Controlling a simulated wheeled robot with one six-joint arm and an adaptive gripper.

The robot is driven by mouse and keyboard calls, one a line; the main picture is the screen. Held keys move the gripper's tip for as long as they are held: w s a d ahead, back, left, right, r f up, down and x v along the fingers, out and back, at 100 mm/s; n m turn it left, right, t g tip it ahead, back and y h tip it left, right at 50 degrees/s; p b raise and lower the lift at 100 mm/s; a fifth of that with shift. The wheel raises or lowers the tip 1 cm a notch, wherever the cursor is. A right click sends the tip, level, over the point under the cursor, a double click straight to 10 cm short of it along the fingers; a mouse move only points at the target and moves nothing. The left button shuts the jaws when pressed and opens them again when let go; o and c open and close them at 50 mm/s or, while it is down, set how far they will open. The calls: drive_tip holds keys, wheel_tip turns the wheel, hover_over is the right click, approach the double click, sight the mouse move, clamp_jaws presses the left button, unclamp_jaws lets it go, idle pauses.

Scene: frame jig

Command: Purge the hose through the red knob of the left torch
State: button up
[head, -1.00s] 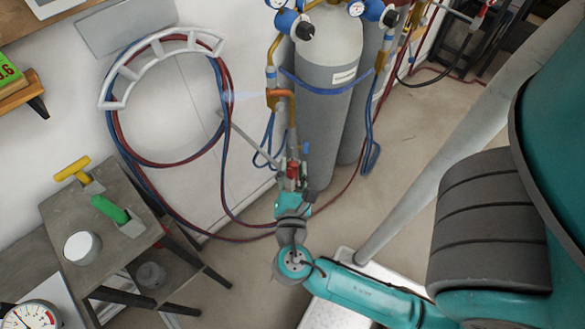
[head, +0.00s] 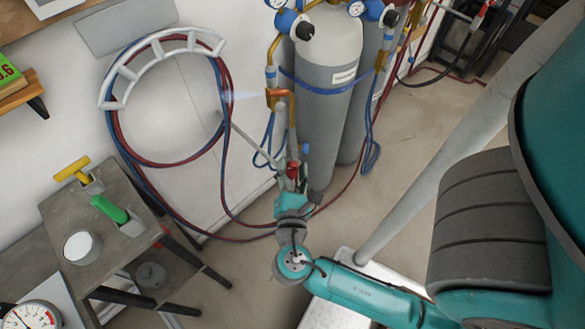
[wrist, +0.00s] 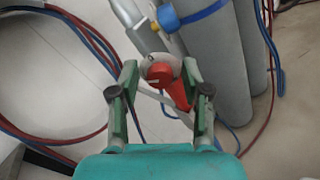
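The left torch has a copper tip (head: 280,94) and stands upright in front of the grey cylinder. A faint pale streak (head: 246,97) extends left from the tip. The torch's red knob (head: 293,170) is low on its body, at my gripper (head: 291,186). In the wrist view, the red knob (wrist: 161,72) and a red tapered part (wrist: 180,95) lie between the two fingers of my gripper (wrist: 161,78). The fingers stand apart, with narrow gaps showing beside the knob. Finger contact is not visible. Red and blue hoses (head: 222,150) loop over a wall hanger.
Two gas cylinders (head: 325,110) with gauges stand behind the torch. A side table (head: 95,235) with yellow and green handled items is at left. A pale slanted pole (head: 440,165) is at right. The floor (head: 410,130) right of the cylinders is mostly clear.

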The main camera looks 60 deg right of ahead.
drive_tip(key=shift+a, duration=0.1)
drive_tip(key=v, duration=1.2)
idle(0.8)
idle(0.3)
drive_tip(key=shift+w+d+f+n+g, duration=0.15)
drive_tip(key=shift+w+d+n, duration=0.75)
drive_tip(key=shift+d, duration=0.75)
drive_tip(key=shift+w+d+r+n+g, duration=0.1)
drive_tip(key=shift+w+d+n+g, duration=0.1)
drive_tip(key=shift+w+d+n, duration=1.05)
drive_tip(key=shift+w+d+f+n+g, duration=0.15)
drive_tip(key=shift+w+d+n, duration=0.35)
drive_tip(key=shift+d, duration=1.5)
drive_tip(key=shift+w, duration=0.15)
